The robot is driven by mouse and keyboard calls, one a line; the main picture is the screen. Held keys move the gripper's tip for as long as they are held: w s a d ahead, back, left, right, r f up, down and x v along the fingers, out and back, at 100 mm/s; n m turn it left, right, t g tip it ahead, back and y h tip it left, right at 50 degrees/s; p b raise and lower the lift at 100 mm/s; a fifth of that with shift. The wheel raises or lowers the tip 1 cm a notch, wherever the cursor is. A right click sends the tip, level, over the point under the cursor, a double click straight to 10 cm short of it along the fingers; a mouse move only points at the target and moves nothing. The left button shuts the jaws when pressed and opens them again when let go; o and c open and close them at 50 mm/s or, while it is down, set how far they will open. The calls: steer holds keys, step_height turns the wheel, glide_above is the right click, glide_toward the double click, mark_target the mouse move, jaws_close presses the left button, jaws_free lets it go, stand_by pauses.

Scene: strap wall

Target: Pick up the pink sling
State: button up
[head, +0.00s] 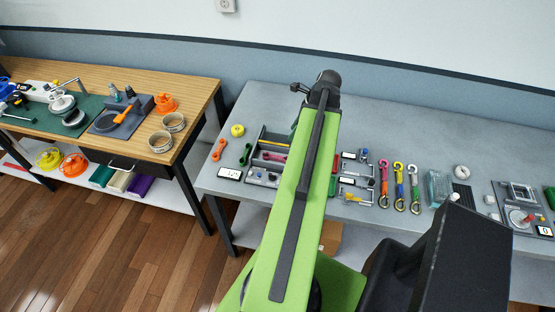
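The pink sling (384,175) lies on the grey table, right of my arm, with a metal hook at its near end. It is the leftmost of three slings lying side by side. A yellow sling (399,181) and a green and blue sling (414,182) lie to its right. My gripper (298,89) is at the far end of my raised green arm, up and left of the pink sling and well apart from it. It is small and dark here, and its fingers cannot be made out.
A grey organiser (262,142) holding small items, one of them pink, stands left of my arm, partly hidden. A clear bin (437,187) is right of the slings. A wooden workbench (190,86) with tools stands at the left. The grey table's back strip is clear.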

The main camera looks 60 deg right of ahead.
steer(key=b, duration=0.9)
glide_above(278, 156)
steer(key=s, duration=0.2)
steer(key=f, duration=1)
steer(key=shift+d+f, duration=0.15)
steer(key=shift+d, duration=0.15)
steer(key=shift+w, duration=0.1)
steer(key=b+x, duration=0.5)
steer(key=shift+a+f, duration=0.1)
steer(key=shift+f, duration=0.1)
steer(key=shift+r, duration=0.2)
steer(key=shift+c, duration=0.4)
jaws_close()
